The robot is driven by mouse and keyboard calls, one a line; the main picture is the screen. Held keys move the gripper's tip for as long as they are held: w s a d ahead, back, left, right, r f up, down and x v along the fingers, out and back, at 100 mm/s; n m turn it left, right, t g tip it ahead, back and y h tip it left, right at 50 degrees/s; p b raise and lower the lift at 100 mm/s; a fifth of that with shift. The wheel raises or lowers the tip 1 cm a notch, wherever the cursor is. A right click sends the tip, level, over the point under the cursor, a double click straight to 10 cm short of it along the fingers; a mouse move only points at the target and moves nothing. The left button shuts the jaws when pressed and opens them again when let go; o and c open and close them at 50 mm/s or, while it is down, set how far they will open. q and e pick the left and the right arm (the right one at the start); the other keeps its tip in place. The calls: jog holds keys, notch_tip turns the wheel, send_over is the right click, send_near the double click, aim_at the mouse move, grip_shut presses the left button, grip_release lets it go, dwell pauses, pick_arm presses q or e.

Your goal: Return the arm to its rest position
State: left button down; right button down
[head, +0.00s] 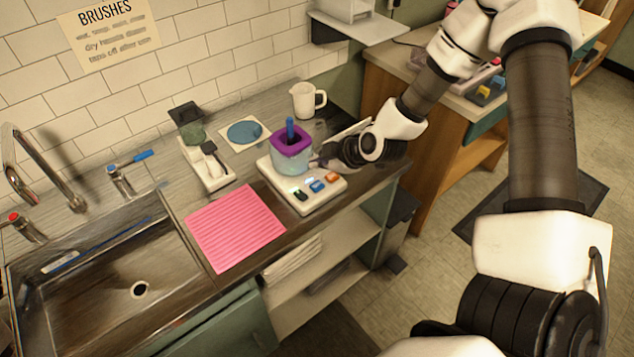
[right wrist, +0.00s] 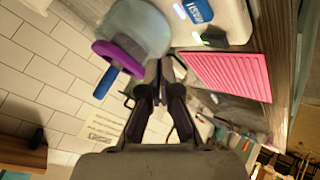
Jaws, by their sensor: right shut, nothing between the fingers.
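My right arm (head: 545,120) reaches in from the right and bends back toward the counter. My right gripper (head: 322,158) is shut and empty. Its tips are close to the right side of a clear cup with a purple rim (head: 290,145); I cannot tell whether they touch. In the right wrist view the shut fingers (right wrist: 158,78) point toward the same cup (right wrist: 138,30). A blue stick (head: 290,128) stands in the cup. The cup is on a white device with coloured buttons (head: 325,196). My left gripper does not show.
A pink ribbed mat (head: 235,228) lies between the device and the sink (head: 95,275). A white mug (head: 307,99), a blue round pad (head: 244,132) and a small holder (head: 205,165) stand behind. A wooden side table (head: 425,110) is at the right. Open floor (head: 430,270) lies in front.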

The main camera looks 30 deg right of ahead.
dwell(0.5)
jog(key=s+a+f+m+g+h+b, duration=0.1)
jog(key=s+a+f+m+g, duration=0.2)
jog(key=s+f, duration=0.4)
jog(key=s+a+f+m+g+b, duration=0.1)
jog(key=s+a+f+m+g, duration=0.1)
jog(key=s+f+m, duration=0.3)
jog(key=s+a+f+m+g+h+b, duration=0.1)
jog(key=s+a+f+m+g, duration=0.2)
jog(key=s+f, duration=0.7)
jog(key=s+m, duration=0.1)
jog(key=s, duration=0.4)
jog(key=shift+s+a+f+m+g+h, duration=0.15)
jog(key=shift+s+a+m+g+h, duration=0.15)
jog(key=shift+g, duration=0.1)
jog(key=shift+s, duration=0.1)
